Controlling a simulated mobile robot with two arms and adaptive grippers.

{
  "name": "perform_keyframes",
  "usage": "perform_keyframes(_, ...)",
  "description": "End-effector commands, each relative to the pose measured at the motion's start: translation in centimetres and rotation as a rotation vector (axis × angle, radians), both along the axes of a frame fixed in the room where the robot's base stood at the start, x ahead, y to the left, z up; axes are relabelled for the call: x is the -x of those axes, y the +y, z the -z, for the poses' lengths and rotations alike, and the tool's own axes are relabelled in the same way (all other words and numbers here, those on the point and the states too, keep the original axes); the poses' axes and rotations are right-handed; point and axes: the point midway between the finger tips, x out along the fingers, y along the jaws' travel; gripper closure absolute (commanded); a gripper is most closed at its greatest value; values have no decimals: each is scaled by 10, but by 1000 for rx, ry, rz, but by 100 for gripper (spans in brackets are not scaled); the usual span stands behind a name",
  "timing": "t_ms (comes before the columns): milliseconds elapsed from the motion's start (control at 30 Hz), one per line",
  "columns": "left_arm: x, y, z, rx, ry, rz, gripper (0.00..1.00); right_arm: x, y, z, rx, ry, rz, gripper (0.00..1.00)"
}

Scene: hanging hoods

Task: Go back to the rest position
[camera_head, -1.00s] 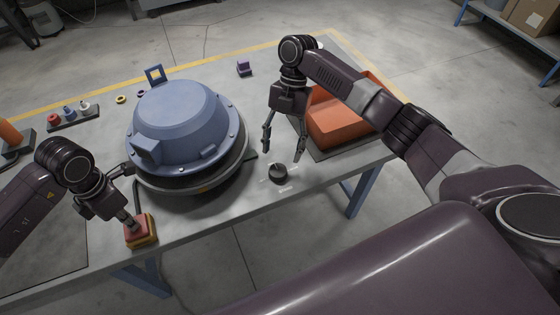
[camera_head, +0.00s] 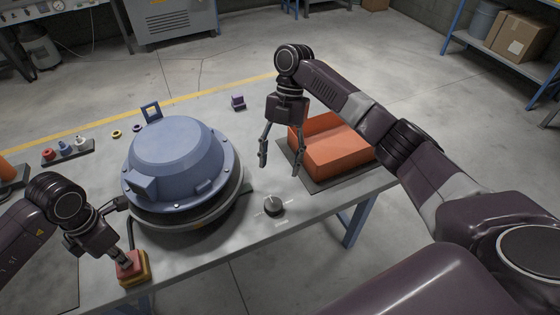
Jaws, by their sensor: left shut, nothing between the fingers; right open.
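My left gripper (camera_head: 123,262) is shut and points down at the red and yellow button box (camera_head: 133,272) on the table's front left edge. Its tips appear to be on or just above the red top; I cannot tell if they touch. My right gripper (camera_head: 281,168) is open and empty, pointing down above the table between the blue dome-shaped housing (camera_head: 178,150) and the orange box (camera_head: 338,148). A small dark knob (camera_head: 273,206) sits on the table below and in front of it.
The blue housing takes up the middle of the grey table (camera_head: 225,235). A rack with small coloured pieces (camera_head: 67,150) stands at the left. Shelves with cardboard boxes (camera_head: 520,40) stand far right.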

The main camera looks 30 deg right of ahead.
Motion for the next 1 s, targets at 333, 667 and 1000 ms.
perform_keyframes(333, -1, 0, -41, 2, -5, 0, 100, 0, 0, -21, 0, 0, 0, 44)
perform_keyframes(667, -1, -1, -60, 2, -5, 1, 100, 0, 0, -29, 0, 0, 0, 44)
perform_keyframes(1000, -2, 0, -59, 2, -5, 0, 100, 0, 0, -29, 0, 0, 0, 44)
